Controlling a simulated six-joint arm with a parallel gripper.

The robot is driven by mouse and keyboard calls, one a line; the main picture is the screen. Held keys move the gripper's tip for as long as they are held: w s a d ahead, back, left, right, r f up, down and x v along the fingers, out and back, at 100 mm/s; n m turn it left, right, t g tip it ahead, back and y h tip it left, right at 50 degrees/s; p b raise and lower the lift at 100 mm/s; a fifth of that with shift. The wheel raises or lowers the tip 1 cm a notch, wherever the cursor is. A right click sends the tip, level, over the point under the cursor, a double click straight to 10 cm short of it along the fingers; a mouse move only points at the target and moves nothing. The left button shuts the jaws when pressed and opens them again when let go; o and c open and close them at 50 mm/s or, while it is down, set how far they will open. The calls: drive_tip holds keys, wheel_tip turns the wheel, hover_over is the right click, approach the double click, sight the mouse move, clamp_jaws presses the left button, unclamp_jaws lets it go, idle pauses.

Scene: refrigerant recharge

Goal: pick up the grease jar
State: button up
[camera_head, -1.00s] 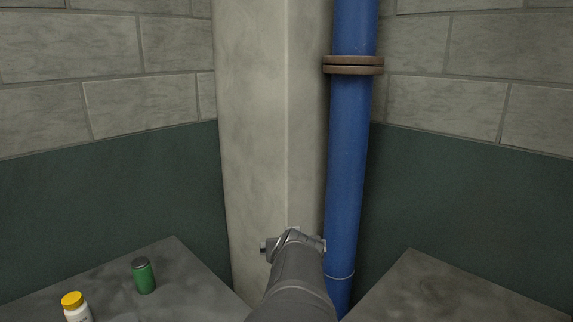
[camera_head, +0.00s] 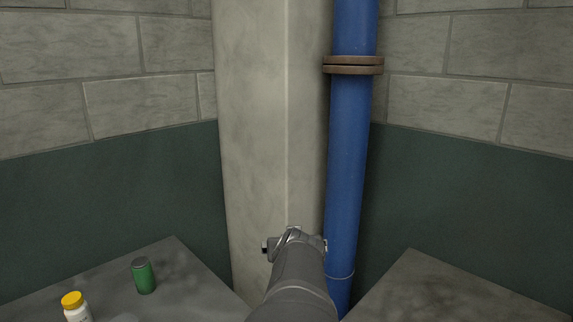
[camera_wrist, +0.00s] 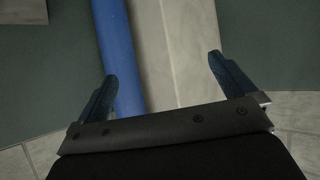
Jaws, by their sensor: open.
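My gripper (camera_wrist: 162,70) is open and empty in the wrist view, its two dark blue fingers spread wide in front of the pipe and the column. In the head view my gripper (camera_head: 294,244) is seen from behind, low in the middle. A white bottle with a yellow cap (camera_head: 75,306) stands at the bottom left of the head view, cut off by the edge. A green can-like container (camera_head: 144,276) stands upright to its right. I cannot tell whether either one is the grease jar. My gripper is apart from both, to their right.
A grey surface (camera_head: 185,270) at the left holds the two containers. Another grey surface (camera_head: 440,290) at the right is bare in view. A blue pipe (camera_head: 348,150) with a brown flange and a pale column (camera_head: 265,130) stand between them.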

drive_tip(key=c, duration=0.4)
drive_tip(key=w+a+m+g+y, duration=0.25)
drive_tip(key=w+a+m, duration=0.2)
drive_tip(key=a, duration=0.75)
drive_tip(key=m+g+y, duration=0.2)
drive_tip(key=m+g, duration=0.6)
drive_tip(key=m, duration=0.8)
approach(76, 301)
drive_tip(key=x, duration=0.8)
drive_tip(key=shift+w+a+f, duration=0.1)
drive_tip(key=shift+a+f, duration=0.15)
drive_tip(key=shift+x, duration=3)
